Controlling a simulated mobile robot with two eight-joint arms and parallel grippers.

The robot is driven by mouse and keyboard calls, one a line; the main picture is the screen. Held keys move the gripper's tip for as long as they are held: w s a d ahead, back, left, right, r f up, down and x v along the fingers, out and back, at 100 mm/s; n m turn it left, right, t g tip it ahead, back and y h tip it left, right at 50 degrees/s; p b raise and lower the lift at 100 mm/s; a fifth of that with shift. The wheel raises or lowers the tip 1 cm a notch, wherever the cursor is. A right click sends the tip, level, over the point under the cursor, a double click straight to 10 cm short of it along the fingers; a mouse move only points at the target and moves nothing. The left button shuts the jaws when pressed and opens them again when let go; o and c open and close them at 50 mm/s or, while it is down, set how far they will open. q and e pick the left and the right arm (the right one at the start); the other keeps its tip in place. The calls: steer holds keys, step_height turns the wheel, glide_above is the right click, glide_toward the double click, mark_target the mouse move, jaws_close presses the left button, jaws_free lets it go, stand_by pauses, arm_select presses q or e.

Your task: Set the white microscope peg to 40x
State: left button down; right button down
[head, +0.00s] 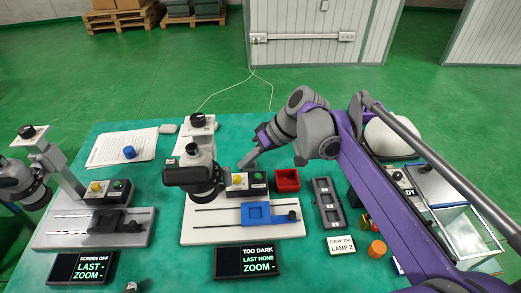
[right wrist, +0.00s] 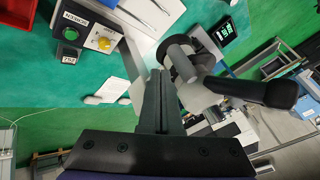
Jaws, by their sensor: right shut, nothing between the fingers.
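The middle microscope (head: 199,130) is white with a dark head (head: 192,176) and stands on a white base (head: 225,233) on the green table. In the right wrist view a grey cylindrical peg (right wrist: 179,50) sticks out beside a dark round part (right wrist: 188,65) of a microscope. I cannot read any magnification mark. My right gripper (head: 248,163) is shut and empty, just right of the microscope's column. In the right wrist view its fingers (right wrist: 158,85) point towards the peg and appear close to it; contact is unclear. My left gripper is not in view.
A second microscope (head: 48,165) stands at left. The middle display (head: 247,262) reads TOO DARK, LAST NONE, ZOOM -. A control box (head: 246,184) with a yellow knob, a red tray (head: 287,180), a grey holder (head: 328,203) and a LAMP 2 card (head: 341,246) are nearby.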

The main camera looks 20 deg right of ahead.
mark_target(228, 180)
steer(key=shift+s+a, duration=0.15)
steer(key=shift+a, duration=0.8)
steer(key=s, duration=0.1)
steer(key=s+a+m, duration=0.1)
steer(key=shift+s+a+m+t+p, duration=0.2)
steer(key=shift+s+m+t+p, duration=0.1)
steer(key=shift+s+t+p, duration=0.1)
steer(key=shift+w+d, duration=0.25)
steer(key=shift+w, duration=0.55)
steer(key=shift+d, duration=0.1)
